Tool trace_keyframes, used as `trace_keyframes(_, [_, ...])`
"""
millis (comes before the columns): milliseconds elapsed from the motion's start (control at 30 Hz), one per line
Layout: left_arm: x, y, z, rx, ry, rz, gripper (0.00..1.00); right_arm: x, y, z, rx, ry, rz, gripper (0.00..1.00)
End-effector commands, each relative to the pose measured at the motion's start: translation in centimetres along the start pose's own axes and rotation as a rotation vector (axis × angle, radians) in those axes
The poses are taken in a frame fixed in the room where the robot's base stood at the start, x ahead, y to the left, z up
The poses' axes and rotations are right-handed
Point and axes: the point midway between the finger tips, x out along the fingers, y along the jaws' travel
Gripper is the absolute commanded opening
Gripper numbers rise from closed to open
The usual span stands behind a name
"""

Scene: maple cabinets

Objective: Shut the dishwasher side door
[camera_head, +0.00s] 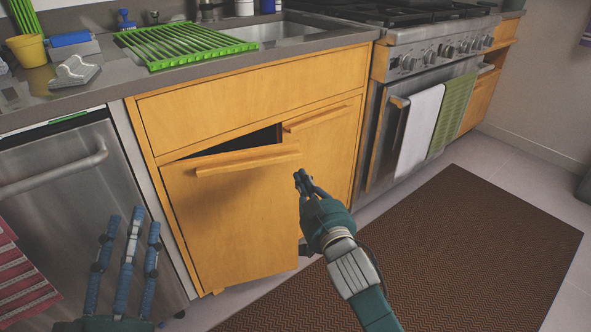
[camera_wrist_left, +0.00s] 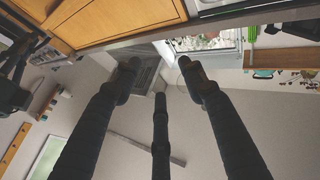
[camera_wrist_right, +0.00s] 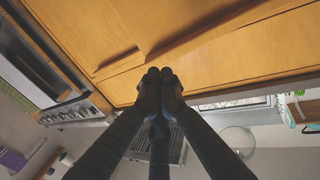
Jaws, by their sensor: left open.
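The wooden cabinet door (camera_head: 235,222) beside the dishwasher stands ajar in the head view, with a dark gap showing along its top. Its wooden handle (camera_head: 247,161) runs along the upper edge. The dishwasher (camera_head: 62,180) is at the left, its steel front looking closed. My right gripper (camera_head: 303,178) is shut with its fingertips together, close to the door's right edge; I cannot tell if it touches. The right wrist view shows its tips meeting (camera_wrist_right: 160,76) against wood panels. My left gripper (camera_head: 127,222) is open and empty in front of the dishwasher.
The neighbouring cabinet door (camera_head: 325,150) looks closed. The oven (camera_head: 420,115) with hanging towels is to the right. A brown rug (camera_head: 440,250) covers the floor at right. A green rack (camera_head: 183,43) lies on the counter by the sink.

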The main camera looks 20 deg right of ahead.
Motion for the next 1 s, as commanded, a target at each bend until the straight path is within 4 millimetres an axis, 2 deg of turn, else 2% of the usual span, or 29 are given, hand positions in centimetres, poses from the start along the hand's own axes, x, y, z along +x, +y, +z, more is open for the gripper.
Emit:
trace_keyframes(100, [-0.2, 0.3, -2.4, -0.005, 0.116, 0.006, 0.42, 2.0, 0.0, 0.1, 0.0, 0.002, 0.0, 0.0])
trace_keyframes(300, [-1.0, 0.7, -6.3, -0.012, 0.293, 0.013, 0.42, 4.2, 0.0, 0.1, -0.001, 0.001, -0.001, 0.0])
trace_keyframes(433, [-1.6, 0.8, -8.1, -0.016, 0.374, 0.016, 0.42, 5.1, 0.0, 0.1, -0.001, 0.0, -0.001, 0.0])
trace_keyframes(633, [-2.2, 0.9, -9.3, -0.019, 0.432, 0.019, 0.42, 5.7, 0.0, 0.0, 0.0, 0.0, -0.001, 0.0])
trace_keyframes(1000, [-2.1, 0.9, -9.4, -0.019, 0.433, 0.019, 0.42, 5.8, 0.0, 0.0, 0.0, -0.001, -0.002, 0.0])
